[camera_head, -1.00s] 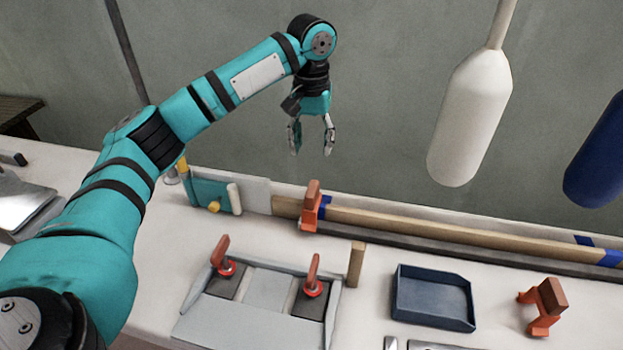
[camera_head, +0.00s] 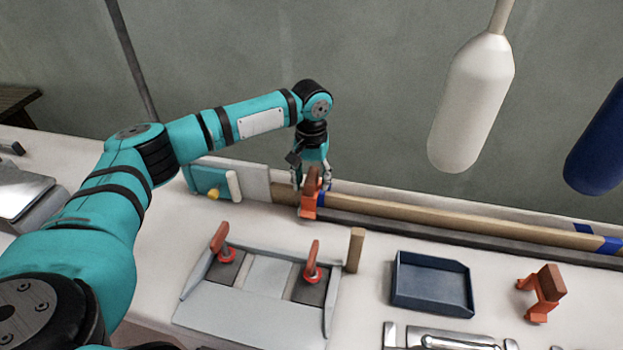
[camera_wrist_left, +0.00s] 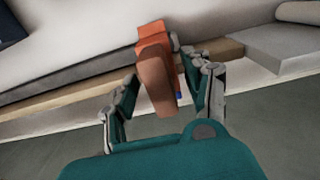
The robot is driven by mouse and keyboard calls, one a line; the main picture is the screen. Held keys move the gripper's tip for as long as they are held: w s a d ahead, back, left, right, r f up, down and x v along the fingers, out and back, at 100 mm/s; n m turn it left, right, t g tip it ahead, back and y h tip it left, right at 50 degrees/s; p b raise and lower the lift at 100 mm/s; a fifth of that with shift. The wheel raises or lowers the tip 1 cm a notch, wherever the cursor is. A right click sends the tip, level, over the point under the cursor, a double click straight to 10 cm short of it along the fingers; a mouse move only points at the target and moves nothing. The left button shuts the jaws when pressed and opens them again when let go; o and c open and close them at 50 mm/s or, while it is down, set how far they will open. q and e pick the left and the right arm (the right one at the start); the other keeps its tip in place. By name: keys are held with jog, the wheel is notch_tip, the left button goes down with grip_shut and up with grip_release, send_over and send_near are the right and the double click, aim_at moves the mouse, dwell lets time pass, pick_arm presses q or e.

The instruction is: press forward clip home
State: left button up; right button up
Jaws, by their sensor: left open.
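The forward clip (camera_head: 311,190) is an orange clip with a brown upper block. It stands on the long wooden strip (camera_head: 400,218) at the back of the bench. My left gripper (camera_head: 311,178) is above and behind it, pointing down, with its fingers apart. In the left wrist view the clip (camera_wrist_left: 157,72) shows between the open fingers of the gripper (camera_wrist_left: 160,95). I cannot tell whether a finger touches it. A similar orange clip (camera_head: 541,292) stands apart on the bench at the right. My right gripper is not in view.
A grey holder with two red-handled pieces (camera_head: 222,312) stands in front of the strip. A wooden post (camera_head: 355,250) and a dark blue tray (camera_head: 432,284) are to its right. A white fender (camera_head: 470,100) and a blue fender (camera_head: 600,145) hang behind the bench.

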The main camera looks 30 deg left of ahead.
pick_arm(q)
grip_shut()
dwell(0.6)
jog(key=shift+f, duration=0.2)
dwell(0.4)
jog(key=shift+s+f+p, duration=0.15)
jog(key=shift+f+p, duration=0.15)
jog(key=shift+f, duration=0.35)
grip_release()
jog(key=shift+r, duration=0.1)
